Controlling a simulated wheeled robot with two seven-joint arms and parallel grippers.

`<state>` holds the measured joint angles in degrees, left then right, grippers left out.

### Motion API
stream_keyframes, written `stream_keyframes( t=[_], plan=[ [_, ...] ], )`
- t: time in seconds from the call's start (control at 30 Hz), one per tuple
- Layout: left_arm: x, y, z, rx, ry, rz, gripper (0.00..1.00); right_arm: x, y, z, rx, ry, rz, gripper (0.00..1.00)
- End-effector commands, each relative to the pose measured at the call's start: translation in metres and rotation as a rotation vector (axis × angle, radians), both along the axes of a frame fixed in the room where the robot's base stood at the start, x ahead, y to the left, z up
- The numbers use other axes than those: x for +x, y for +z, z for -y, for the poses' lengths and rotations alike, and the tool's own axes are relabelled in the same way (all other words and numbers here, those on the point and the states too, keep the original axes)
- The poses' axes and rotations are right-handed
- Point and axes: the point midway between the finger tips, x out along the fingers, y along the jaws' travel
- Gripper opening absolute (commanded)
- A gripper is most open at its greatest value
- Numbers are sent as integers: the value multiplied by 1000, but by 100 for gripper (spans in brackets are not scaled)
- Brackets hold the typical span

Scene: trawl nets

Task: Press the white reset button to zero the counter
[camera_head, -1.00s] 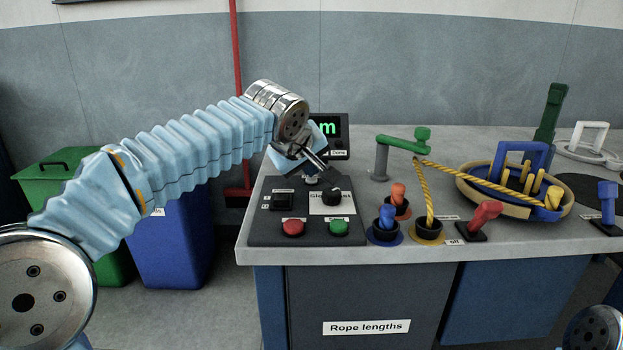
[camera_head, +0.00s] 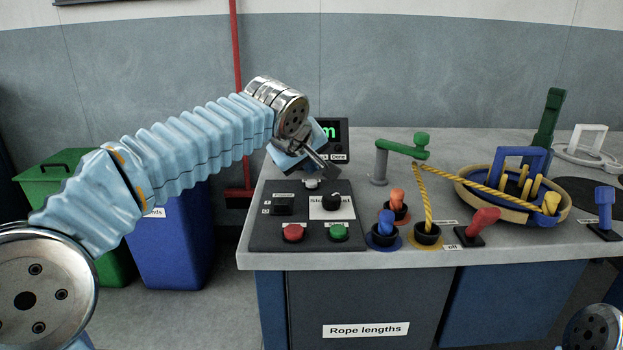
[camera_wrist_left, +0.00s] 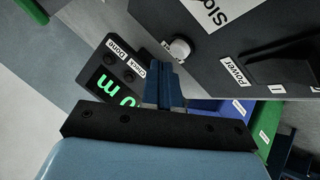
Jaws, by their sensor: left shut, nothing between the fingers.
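The white reset button (camera_head: 311,183) is a small round knob at the back of the dark control panel (camera_head: 268,237). It also shows in the left wrist view (camera_wrist_left: 180,49), just beyond the fingertips. My left gripper (camera_head: 329,171) is shut and empty, above and slightly right of the button. In the left wrist view its blue fingers (camera_wrist_left: 160,66) point toward the button, with a gap that I cannot measure. The counter display (camera_head: 341,133) has green characters, partly hidden by my gripper; the left wrist view shows "0 m" on the display (camera_wrist_left: 117,92). My right gripper is out of view.
The panel also has a black dial (camera_head: 332,202), a red button (camera_head: 293,233), a green button (camera_head: 338,232) and a power switch (camera_head: 282,206). Coloured levers and a yellow rope (camera_head: 425,200) stand to the right. Bins (camera_head: 172,240) are on the floor at left.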

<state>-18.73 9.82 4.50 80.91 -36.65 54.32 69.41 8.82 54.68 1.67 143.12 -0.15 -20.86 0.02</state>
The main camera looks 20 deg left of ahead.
Motion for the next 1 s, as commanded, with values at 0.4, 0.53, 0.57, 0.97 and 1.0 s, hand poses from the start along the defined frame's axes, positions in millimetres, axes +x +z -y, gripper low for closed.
stream_keyframes(
  t=[0.4, 0.53, 0.57, 0.97, 1.0],
  plan=[
    [0, 17, 0, -1, -1, 1, 0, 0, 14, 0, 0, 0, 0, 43],
    [0, 31, 0, -1, 1, 1, 0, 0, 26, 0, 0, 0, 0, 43],
    [0, 33, 0, -1, 1, 1, 0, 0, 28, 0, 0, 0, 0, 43],
    [0, 50, 0, 1, -1, 0, 0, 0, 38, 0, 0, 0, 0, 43],
    [0, 50, 0, 0, 0, 0, 0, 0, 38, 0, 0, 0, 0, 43]
  ],
)
